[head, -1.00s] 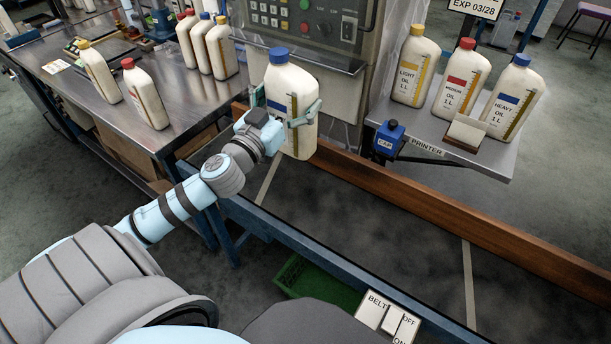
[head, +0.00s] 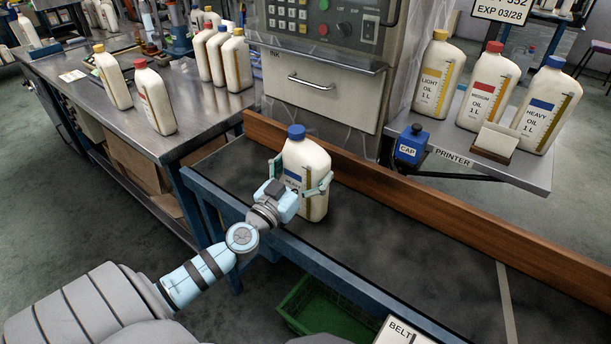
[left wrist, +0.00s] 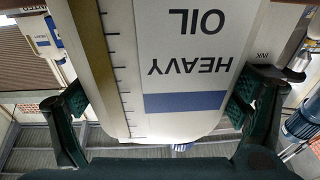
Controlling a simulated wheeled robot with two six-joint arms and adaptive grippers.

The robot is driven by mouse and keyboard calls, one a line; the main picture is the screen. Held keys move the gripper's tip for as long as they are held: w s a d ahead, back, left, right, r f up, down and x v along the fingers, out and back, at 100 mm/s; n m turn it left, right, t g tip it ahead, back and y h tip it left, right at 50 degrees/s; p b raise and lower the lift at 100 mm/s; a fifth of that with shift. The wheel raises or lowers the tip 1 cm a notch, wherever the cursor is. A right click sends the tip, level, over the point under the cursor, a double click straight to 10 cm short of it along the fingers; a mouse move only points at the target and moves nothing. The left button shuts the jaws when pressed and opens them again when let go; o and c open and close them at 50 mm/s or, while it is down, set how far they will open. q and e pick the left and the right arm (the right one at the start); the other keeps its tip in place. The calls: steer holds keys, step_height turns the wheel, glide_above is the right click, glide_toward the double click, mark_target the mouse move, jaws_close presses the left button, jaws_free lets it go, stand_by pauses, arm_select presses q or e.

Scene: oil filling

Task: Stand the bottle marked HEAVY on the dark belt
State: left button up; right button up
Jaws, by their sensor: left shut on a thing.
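The HEAVY bottle (head: 308,163), cream with a blue cap and blue label band, is upright over the near left part of the dark belt (head: 400,240). My left gripper (head: 301,177) is shut on its sides, with one finger on each side. I cannot tell for sure whether its base touches the belt. In the left wrist view the label on the bottle (left wrist: 185,60) reads HEAVY OIL upside down, between the two dark fingers of the left gripper (left wrist: 160,112). My right gripper is out of view.
A wooden rail (head: 430,205) runs along the belt's back and a blue rail (head: 350,285) along its front. A steel table (head: 190,112) with several bottles is at left. The belt right of the bottle is clear.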

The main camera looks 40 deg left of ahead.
mark_target(299, 178)
arm_select(q)
steer(key=shift+r, duration=0.15)
steer(key=o, duration=1.7)
steer(key=shift+s, duration=0.1)
steer(key=s+b, duration=0.1)
steer(key=s, duration=0.1)
steer(key=s+f+b, duration=0.1)
steer(key=s, duration=0.1)
steer(key=s+b, duration=0.1)
steer(key=s, duration=0.1)
steer(key=shift+s+d+f, duration=0.35)
steer(key=shift+s, duration=0.05)
steer(key=s, duration=0.5)
steer(key=shift+d, duration=0.15)
